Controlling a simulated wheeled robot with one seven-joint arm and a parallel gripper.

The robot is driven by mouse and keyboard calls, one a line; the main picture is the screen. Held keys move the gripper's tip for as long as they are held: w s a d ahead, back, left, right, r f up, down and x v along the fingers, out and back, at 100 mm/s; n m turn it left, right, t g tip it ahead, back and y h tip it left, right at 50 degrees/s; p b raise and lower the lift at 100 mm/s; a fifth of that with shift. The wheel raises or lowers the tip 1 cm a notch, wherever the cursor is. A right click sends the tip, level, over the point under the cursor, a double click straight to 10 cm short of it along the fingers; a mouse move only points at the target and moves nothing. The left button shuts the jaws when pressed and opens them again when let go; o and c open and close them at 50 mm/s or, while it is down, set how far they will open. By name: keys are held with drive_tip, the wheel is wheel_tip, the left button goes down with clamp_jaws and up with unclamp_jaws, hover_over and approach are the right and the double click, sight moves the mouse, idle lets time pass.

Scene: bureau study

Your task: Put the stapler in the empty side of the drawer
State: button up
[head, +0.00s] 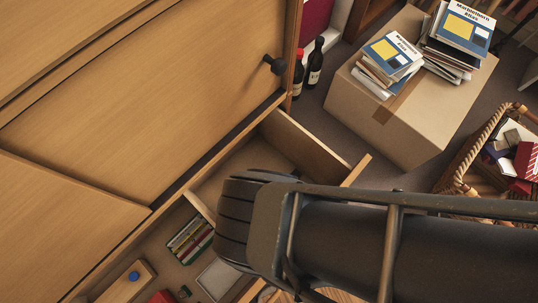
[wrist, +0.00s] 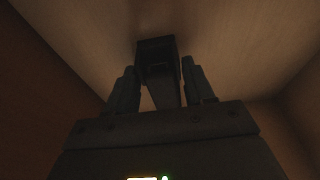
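The open drawer (head: 305,147) extends from the wooden bureau. A divider (head: 199,206) separates its bare upper compartment from the lower, filled one. In the head view my dark wrist and forearm cover part of the bare compartment and hide my fingertips and the stapler. In the wrist view my gripper (wrist: 160,85) is down between wooden walls, over a plain, bare surface. A dark block, apparently the stapler (wrist: 157,50), lies between the two fingers and sticks out past their tips. The fingers appear to touch its sides. Whether it rests on the drawer floor is unclear.
The filled compartment holds a row of small books (head: 190,240), a wooden box with a blue knob (head: 134,276) and other small items. A cardboard box (head: 425,125) with books on top stands at the right, beside a wicker basket (head: 465,165). Two bottles (head: 314,65) stand near the bureau.

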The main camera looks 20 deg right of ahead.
drive_tip(key=o, duration=0.3)
drive_tip(key=p+v, duration=0.7)
drive_tip(key=v, duration=0.5)
drive_tip(key=shift+s+r, duration=0.1)
drive_tip(key=shift+r, duration=0.05)
